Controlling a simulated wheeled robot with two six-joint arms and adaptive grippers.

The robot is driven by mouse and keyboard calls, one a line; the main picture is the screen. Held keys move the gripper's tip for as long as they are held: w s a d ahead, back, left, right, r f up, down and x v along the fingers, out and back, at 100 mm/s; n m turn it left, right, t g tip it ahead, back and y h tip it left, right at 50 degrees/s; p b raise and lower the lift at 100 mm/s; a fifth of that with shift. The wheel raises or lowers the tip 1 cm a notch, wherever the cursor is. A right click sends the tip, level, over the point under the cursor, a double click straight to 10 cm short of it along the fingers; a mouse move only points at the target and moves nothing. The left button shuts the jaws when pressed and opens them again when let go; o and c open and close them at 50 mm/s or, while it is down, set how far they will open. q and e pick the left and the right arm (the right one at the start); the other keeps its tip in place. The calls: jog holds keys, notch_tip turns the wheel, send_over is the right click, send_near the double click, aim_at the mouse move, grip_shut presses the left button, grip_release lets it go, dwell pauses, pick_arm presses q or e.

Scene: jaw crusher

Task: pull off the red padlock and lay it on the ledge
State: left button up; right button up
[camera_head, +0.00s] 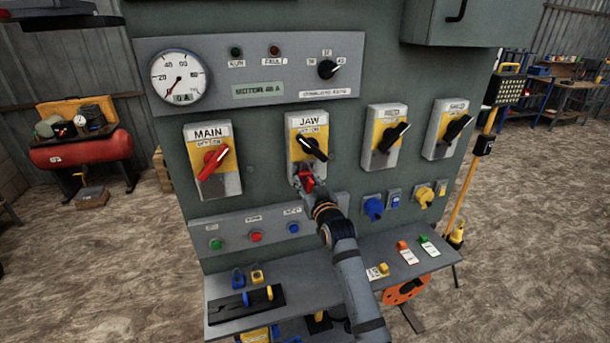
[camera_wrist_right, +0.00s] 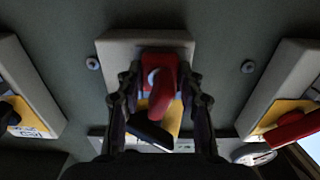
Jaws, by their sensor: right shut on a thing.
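The red padlock (camera_head: 306,180) is at the lower part of the JAW switch box (camera_head: 308,130), just below its black handle (camera_head: 313,147). My right gripper (camera_head: 304,178) is shut on the red padlock. In the right wrist view the red padlock (camera_wrist_right: 158,78) lies between the two dark fingers of my right gripper (camera_wrist_right: 159,95), with the black handle under it in the picture. I cannot tell whether the padlock is still hooked on the switch. The grey ledge (camera_head: 340,262) runs along the panel's lower front, partly hidden by my right arm. My left gripper does not show.
On the ledge are a blue padlock (camera_head: 238,278), a yellow padlock (camera_head: 257,275), a black tray (camera_head: 247,301) and several coloured tags (camera_head: 405,251). The MAIN switch (camera_head: 213,160) with its red handle is left of JAW. Blue and yellow sockets (camera_head: 373,208) protrude right of my arm.

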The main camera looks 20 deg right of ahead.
aim_at(311, 189)
jog(key=shift+f, duration=0.1)
jog(key=shift+s, duration=0.1)
jog(key=shift+s+p, duration=0.9)
jog(key=shift+s, duration=0.4)
jog(key=shift+s+d+p, duration=0.1)
jog(key=shift+s+p, duration=0.45)
jog(key=shift+s, duration=0.7)
